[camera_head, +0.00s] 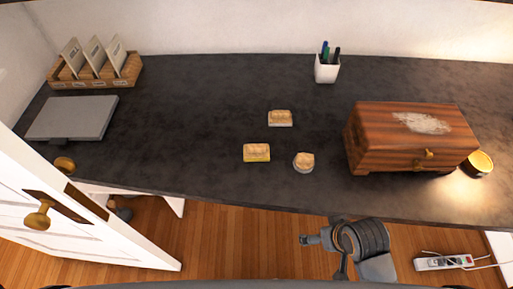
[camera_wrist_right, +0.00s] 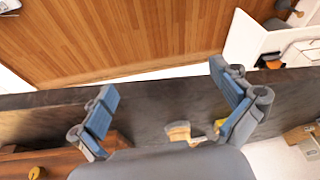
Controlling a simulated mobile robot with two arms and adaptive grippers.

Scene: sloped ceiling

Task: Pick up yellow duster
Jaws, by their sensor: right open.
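The yellow duster (camera_head: 257,152), a small block with yellow sides and a tan top, lies on the dark desk near its middle in the head view. In the right wrist view a yellow piece (camera_wrist_right: 219,125) is partly hidden beside one finger, next to a tan piece (camera_wrist_right: 178,131). In the head view my right arm hangs in front of the desk edge, apart from the dusters. My left gripper is not seen.
A white pen cup (camera_head: 327,70) stands at the back. A grey laptop (camera_head: 72,118) and a card rack (camera_head: 92,75) are left. An open white door (camera_head: 70,215) stands front left.

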